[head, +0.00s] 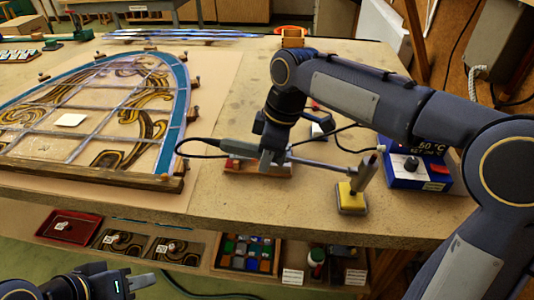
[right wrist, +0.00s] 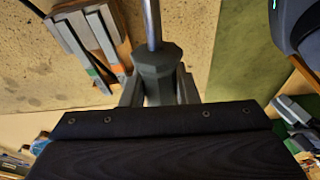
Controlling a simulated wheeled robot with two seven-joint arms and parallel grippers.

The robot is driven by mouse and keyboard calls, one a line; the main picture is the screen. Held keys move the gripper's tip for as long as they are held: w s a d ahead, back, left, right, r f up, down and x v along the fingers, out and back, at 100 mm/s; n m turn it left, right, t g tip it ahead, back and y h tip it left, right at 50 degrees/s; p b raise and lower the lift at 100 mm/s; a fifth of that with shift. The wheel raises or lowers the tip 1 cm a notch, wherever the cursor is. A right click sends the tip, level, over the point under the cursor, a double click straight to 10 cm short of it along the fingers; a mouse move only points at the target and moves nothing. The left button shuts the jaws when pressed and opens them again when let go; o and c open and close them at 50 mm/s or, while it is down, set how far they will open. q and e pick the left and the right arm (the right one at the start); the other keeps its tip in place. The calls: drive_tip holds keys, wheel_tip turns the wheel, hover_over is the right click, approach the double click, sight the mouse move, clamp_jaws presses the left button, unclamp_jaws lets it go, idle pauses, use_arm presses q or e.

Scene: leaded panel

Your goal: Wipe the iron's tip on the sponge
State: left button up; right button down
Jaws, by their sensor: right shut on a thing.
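The soldering iron (head: 318,163) is held about level by my right gripper (head: 272,158), which is shut on its grey handle. The right wrist view shows the handle (right wrist: 158,68) between the fingers and the metal shaft leading away. In the head view the shaft runs right to a tilted grey cylindrical head. The yellow sponge (head: 350,197) sits in a small holder on the bench, just below that head. The head's lower end overlaps the sponge in view; I cannot tell whether they touch. My left gripper (head: 122,281) is low at the left, in front of the bench; its opening is unclear.
A blue soldering station (head: 414,168) stands right of the sponge. The leaded panel (head: 85,112) lies on the left. A wooden block (head: 257,168) lies under my right gripper. A shelf below the bench bears a red tray (head: 70,227) and a box of glass pieces (head: 246,253).

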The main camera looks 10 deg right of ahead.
idle(0.8)
drive_tip(key=shift+a, duration=0.15)
drive_tip(key=shift+w+a+p, duration=0.15)
drive_tip(key=shift+a+p, duration=0.3)
drive_tip(key=shift+p, duration=0.05)
drive_tip(key=shift+d, duration=0.55)
drive_tip(key=shift+a, duration=0.2)
